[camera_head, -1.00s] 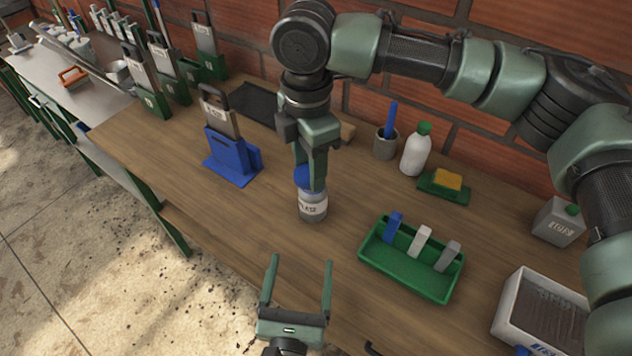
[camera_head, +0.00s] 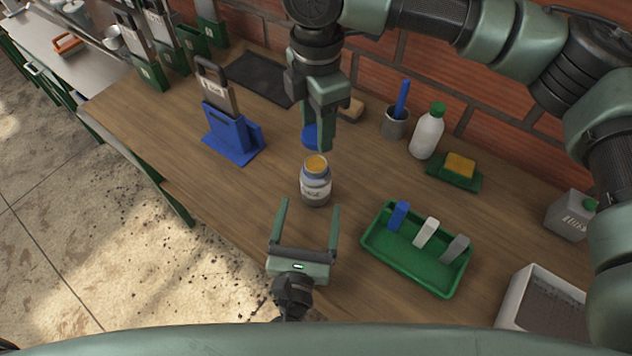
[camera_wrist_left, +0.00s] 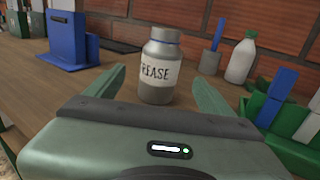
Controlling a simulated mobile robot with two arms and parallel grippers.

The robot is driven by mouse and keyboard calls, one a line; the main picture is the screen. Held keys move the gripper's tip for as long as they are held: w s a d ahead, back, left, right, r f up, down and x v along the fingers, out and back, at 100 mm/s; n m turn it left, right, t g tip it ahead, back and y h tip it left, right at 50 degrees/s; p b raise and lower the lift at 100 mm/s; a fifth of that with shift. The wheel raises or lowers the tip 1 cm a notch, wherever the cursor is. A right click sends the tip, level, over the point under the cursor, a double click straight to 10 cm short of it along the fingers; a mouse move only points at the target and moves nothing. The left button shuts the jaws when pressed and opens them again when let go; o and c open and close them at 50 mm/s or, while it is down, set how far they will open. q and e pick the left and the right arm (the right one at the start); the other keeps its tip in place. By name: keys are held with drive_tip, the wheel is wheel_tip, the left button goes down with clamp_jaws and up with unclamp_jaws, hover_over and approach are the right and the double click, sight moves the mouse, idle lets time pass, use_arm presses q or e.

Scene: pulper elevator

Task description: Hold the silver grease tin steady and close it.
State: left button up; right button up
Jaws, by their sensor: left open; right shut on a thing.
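The silver grease tin (camera_head: 315,188), with a white label, stands upright on the wooden table. Its mouth is open and yellow-orange grease shows inside. The tin also shows in the left wrist view (camera_wrist_left: 159,75), standing just beyond and between the finger ends. My left gripper (camera_head: 309,208) is open and empty on the near side of the tin, its fingers pointing towards it. My right gripper (camera_head: 319,132) is shut on a blue lid (camera_head: 310,138), apart from the tin and just behind its mouth in the head view. Its finger partly hides the lid.
A green tray (camera_head: 415,265) with blue, white and grey pieces lies right of the tin. A blue stand (camera_head: 232,135) is to the left. A cup (camera_head: 394,123), white bottle (camera_head: 427,135) and sponge (camera_head: 460,165) stand behind. Bare table surrounds the tin.

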use_arm(q)
drive_tip(key=w, duration=0.2)
drive_tip(key=w+d, duration=0.1)
drive_tip(key=w, duration=0.5)
drive_tip(key=shift+d, duration=0.15)
use_arm(e)
drive_tip(key=shift+s, duration=0.1)
use_arm(q)
clamp_jaws()
use_arm(e)
hover_over(317, 163)
drive_tip(key=shift+f, duration=2.45)
drive_tip(key=shift+f, duration=0.9)
drive_tip(key=shift+f, duration=0.6)
